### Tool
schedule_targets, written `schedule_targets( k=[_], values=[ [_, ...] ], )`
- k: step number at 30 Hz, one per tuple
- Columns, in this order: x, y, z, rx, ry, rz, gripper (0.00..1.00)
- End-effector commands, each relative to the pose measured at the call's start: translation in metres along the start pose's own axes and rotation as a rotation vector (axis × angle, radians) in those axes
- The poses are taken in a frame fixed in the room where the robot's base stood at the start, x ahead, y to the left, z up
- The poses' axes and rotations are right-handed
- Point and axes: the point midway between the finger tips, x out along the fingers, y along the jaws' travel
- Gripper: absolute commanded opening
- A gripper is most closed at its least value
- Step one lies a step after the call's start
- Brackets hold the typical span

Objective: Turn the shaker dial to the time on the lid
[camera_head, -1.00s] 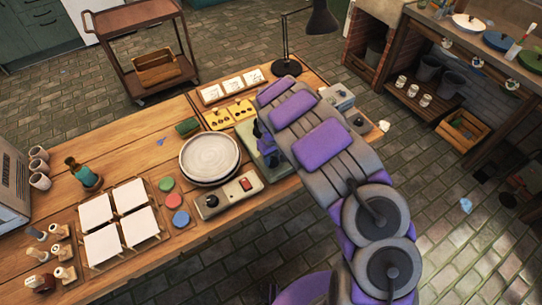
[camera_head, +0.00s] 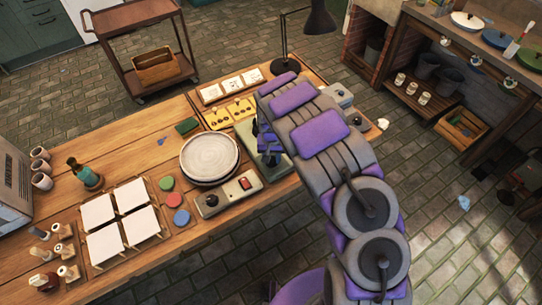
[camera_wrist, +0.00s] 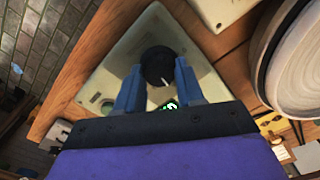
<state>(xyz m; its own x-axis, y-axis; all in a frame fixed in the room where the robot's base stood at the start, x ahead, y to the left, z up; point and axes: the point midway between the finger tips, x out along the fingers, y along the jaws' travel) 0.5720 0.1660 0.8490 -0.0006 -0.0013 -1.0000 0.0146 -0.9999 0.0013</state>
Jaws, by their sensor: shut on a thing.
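The shaker dial is a round black knob (camera_wrist: 157,65) with a white pointer mark, set on a pale green housing (camera_wrist: 150,30) in the wrist view. My gripper (camera_wrist: 157,78) is shut on the dial, one blue finger on each side. A small lit green readout (camera_wrist: 168,104) shows just below the dial, partly hidden by my gripper. In the head view the housing (camera_head: 247,135) is at the table's right half, and my gripper (camera_head: 266,148) reaches down onto it; my arm covers much of it. I cannot make out a lid with a time on it.
A stacked plate on a wheel (camera_head: 210,157) stands just left of the housing, with a switch box (camera_head: 226,194) in front. A black lamp (camera_head: 283,45) stands at the back edge.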

Motion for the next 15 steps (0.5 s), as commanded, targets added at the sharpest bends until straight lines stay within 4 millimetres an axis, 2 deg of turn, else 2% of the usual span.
schedule_targets(
  k=[1,13,14,15],
  values=[
    [0.003,0.0009,0.0054,0.005,-0.016,0.004,0.07],
    [0.0033,-0.0003,0.0055,0.01,-0.017,0.005,0.07],
    [0.0033,-0.0004,0.0056,0.009,-0.017,0.005,0.4],
    [0.0031,-0.0006,0.0052,0.009,-0.016,0.004,0.44]
  ],
)
